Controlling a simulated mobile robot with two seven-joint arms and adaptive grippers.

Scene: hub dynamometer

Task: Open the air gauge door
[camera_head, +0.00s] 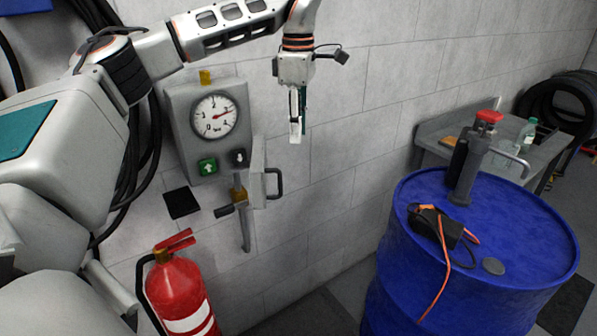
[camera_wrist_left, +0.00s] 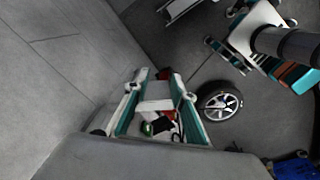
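The air gauge (camera_head: 213,116) is a grey wall box with a round white dial, a green button and a black button. Its small grey door (camera_head: 258,172) with a dark handle (camera_head: 276,184) stands at the box's lower right, seen nearly edge-on; it looks swung out from the box, but how far I cannot tell. My left gripper (camera_head: 296,138) points down, above and right of the door, apart from the handle. The left wrist view shows its two fingers (camera_wrist_left: 152,98) spread apart, with nothing clearly held. My right gripper is out of view.
A red fire extinguisher (camera_head: 182,292) stands below the gauge. A brass valve (camera_head: 238,191) and lever sit beside the door. A blue drum (camera_head: 470,245) with a hand pump and a black-orange tool stands at right. The wall between gauge and drum is clear.

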